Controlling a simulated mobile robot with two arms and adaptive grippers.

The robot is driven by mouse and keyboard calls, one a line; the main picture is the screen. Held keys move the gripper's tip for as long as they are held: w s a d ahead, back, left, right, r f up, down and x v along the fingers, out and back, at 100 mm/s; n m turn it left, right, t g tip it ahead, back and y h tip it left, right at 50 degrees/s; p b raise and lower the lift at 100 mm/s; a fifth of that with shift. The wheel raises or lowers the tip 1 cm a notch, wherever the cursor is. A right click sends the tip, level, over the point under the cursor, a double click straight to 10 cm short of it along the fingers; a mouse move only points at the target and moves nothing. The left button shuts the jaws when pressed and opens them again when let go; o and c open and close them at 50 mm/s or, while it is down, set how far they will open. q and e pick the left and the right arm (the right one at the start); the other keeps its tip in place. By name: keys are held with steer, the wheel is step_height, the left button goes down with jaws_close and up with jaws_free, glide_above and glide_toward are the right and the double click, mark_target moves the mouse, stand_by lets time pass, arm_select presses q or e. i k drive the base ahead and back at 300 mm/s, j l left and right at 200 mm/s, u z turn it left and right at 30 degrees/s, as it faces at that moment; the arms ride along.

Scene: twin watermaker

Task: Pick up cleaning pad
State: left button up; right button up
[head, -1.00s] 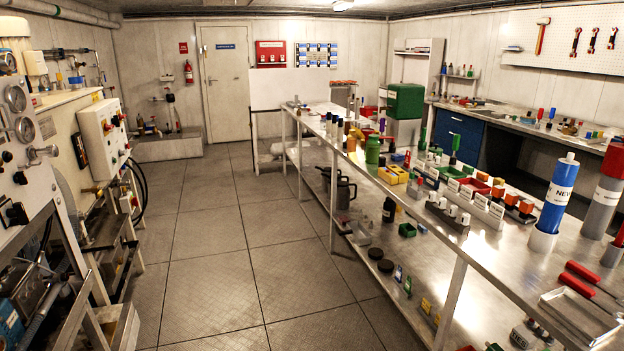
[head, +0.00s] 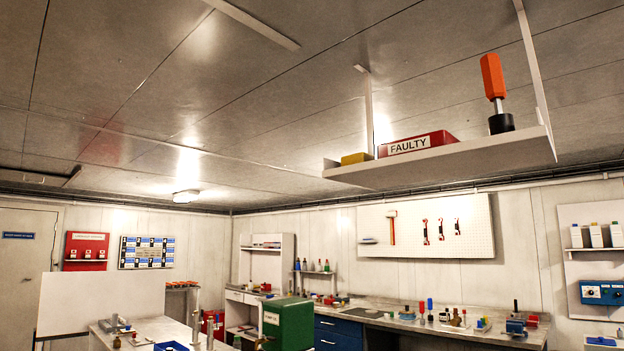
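I cannot make out a cleaning pad in the head view. Neither of my grippers shows in the head view. On the hanging shelf (head: 450,163) at the upper right stand a red box (head: 415,144) labelled FAULTY, a yellow block (head: 356,158) and an orange-handled tool (head: 492,80) in a black base.
A green box (head: 288,322) stands at the bottom middle beside the workbench (head: 140,328). A long counter (head: 450,328) with small items runs along the back wall under a pegboard (head: 465,225) with tools. A door (head: 25,275) is at the left. The floor is out of view.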

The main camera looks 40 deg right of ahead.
mark_target(360, 157)
steer(key=i+j+z, duration=0.1)
steer(key=i, duration=2.1)
steer(key=z, duration=0.4)
steer(key=i+j+z, duration=0.1)
steer(key=z, duration=0.3)
steer(key=i+z, duration=0.1)
steer(key=z, duration=0.3)
steer(key=j+z, duration=0.15)
steer(key=z, duration=0.25)
steer(key=j+z, duration=0.1)
steer(key=z, duration=0.3)
steer(key=i, duration=0.05)
